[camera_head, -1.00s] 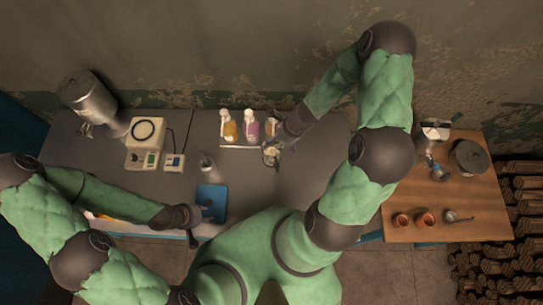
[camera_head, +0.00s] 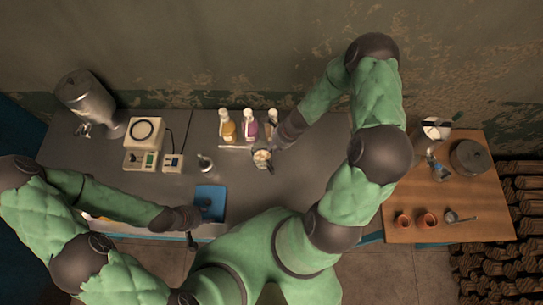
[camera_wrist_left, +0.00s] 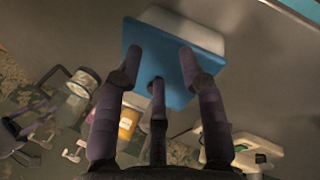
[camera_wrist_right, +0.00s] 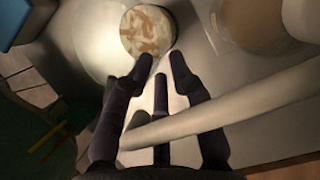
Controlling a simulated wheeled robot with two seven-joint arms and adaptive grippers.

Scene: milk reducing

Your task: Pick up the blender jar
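The blender jar (camera_head: 262,159) is a round clear vessel with pale tan contents, at the middle of the grey table in the head view. Its round top (camera_wrist_right: 148,30) lies just beyond the fingertips in the right wrist view. It also shows at the left of the left wrist view (camera_wrist_left: 75,97). My left gripper (camera_head: 201,212) is open and empty over the blue-topped box (camera_wrist_left: 172,80).
Several bottles (camera_head: 227,128) stand on a pale strip behind the jar. A small metal cup (camera_head: 205,163), a white device (camera_head: 145,133) and a large metal vessel (camera_head: 88,95) are to the left. A wooden table (camera_head: 440,205) with pots stands right. The grey table's middle front is clear.

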